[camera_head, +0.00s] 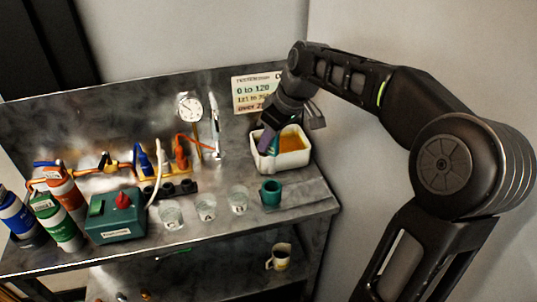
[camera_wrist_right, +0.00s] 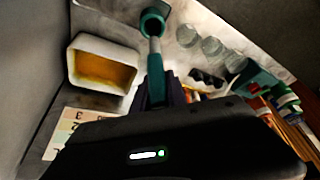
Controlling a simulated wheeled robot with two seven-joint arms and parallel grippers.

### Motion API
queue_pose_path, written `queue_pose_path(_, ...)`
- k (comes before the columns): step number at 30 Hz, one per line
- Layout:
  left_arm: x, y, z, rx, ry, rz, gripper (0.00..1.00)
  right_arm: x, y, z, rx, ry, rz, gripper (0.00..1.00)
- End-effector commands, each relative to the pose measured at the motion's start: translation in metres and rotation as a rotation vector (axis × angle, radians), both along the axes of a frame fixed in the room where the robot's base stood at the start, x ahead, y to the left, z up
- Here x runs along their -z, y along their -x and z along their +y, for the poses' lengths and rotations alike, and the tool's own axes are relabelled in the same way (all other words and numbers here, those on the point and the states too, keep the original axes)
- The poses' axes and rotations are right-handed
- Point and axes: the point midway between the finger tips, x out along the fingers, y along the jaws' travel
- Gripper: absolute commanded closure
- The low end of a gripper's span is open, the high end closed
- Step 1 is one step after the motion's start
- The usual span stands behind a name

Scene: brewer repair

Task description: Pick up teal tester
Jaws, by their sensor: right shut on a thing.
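My right gripper (camera_head: 264,146) comes down from the upper right and is over the left side of a white tub. It is shut on the teal tester (camera_wrist_right: 155,90), whose teal handle sits between the dark fingers (camera_wrist_right: 166,97). The tester's pale grey shaft points away from the wrist camera and overlaps a teal cup (camera_wrist_right: 153,20) in that view. The head view mostly hides the tester behind the gripper. The teal cup (camera_head: 270,193) stands upright on the bench, in front of the tub. My left gripper is in neither view.
The white tub (camera_head: 292,161) holds amber liquid. Clear cups (camera_head: 205,208), a green box (camera_head: 115,230) with a red knob and several bottles (camera_head: 60,225) stand further left. A sign (camera_head: 252,95) leans behind the tub. A mug (camera_head: 279,257) sits on the lower shelf.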

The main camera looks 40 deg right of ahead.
Motion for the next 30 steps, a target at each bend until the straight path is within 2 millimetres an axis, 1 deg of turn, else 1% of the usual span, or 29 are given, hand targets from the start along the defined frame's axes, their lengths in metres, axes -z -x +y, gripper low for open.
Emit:
queue_pose_path(1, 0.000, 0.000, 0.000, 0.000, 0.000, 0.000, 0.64, -0.004, 0.000, 0.000, 0.000, 0.001, -0.001, 1.00)
queue_pose_path(4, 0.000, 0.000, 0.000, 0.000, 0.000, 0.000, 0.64, -0.007, 0.000, 0.000, 0.000, 0.000, 0.001, 1.00)
queue_pose_path(23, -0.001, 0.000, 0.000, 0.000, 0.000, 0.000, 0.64, -0.008, 0.000, 0.000, 0.000, 0.000, 0.000, 1.00)
queue_pose_path(30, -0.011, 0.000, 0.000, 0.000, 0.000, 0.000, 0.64, -0.021, 0.000, -0.001, 0.000, 0.001, 0.000, 1.00)
